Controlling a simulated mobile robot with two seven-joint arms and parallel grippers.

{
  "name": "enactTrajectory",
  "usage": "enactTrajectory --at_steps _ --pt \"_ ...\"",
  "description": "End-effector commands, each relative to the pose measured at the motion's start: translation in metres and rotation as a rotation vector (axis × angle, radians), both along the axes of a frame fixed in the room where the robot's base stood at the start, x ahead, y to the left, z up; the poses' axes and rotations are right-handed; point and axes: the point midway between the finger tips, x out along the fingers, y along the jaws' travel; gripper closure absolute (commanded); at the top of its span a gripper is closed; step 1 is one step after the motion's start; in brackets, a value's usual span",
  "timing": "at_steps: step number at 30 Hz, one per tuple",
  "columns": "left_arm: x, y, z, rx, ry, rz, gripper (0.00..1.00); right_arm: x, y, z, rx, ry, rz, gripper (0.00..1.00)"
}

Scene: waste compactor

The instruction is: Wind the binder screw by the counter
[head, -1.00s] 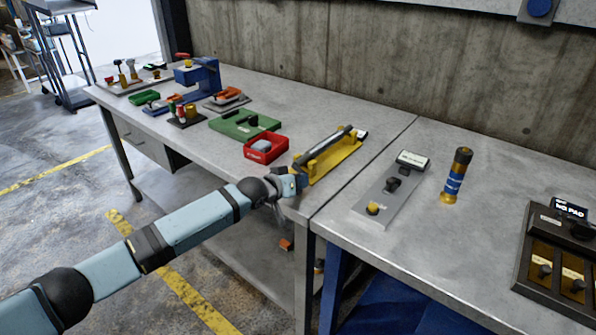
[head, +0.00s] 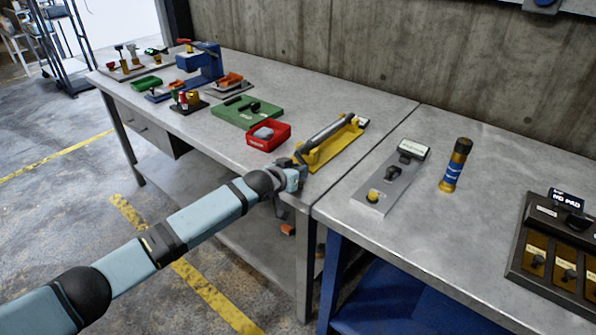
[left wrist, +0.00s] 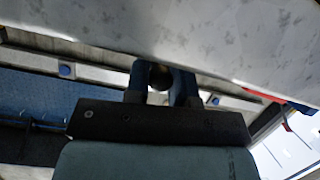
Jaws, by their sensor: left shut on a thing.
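A yellow fixture (head: 345,138) with a long grey bar lies at the front right of the left bench. A small dark unit with a pale face (head: 362,121) sits at its far end; its reading is too small to make out. My left gripper (head: 299,172) is at the fixture's near end, by the bench edge. In the left wrist view its blue fingers (left wrist: 162,82) are shut on a dark round knob (left wrist: 160,76) below the bench's pale edge. The knob's link to the fixture is hidden. My right gripper is not in view.
A red bin (head: 268,136) stands just left of the fixture, with a green plate (head: 248,112) behind it. A grey panel (head: 392,180) with knobs and a blue-banded cylinder (head: 455,165) stand on the right bench (head: 440,235). Bare bench top lies between fixture and panel.

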Motion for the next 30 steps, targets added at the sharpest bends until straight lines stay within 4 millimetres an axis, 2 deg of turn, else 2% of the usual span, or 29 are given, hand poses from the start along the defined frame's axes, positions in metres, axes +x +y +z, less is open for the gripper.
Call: enactTrajectory --at_steps 1,3,4,14,19,30 --pt "-0.001 0.0 -0.002 0.001 0.004 0.0 0.7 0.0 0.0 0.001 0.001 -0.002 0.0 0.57" --pt "-0.001 0.0 -0.002 0.001 0.003 0.0 0.54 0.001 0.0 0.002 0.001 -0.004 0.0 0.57" --pt "-0.001 0.0 -0.002 0.001 0.003 0.0 0.52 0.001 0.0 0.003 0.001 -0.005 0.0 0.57" --pt "-0.003 0.003 0.0 0.0 0.002 0.0 0.52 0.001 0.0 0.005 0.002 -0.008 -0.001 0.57" --pt "-0.022 0.016 0.008 -0.001 0.002 0.0 0.52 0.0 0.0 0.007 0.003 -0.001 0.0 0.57" --pt "-0.086 0.06 0.035 0.001 0.002 0.0 0.52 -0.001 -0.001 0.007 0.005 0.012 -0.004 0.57"
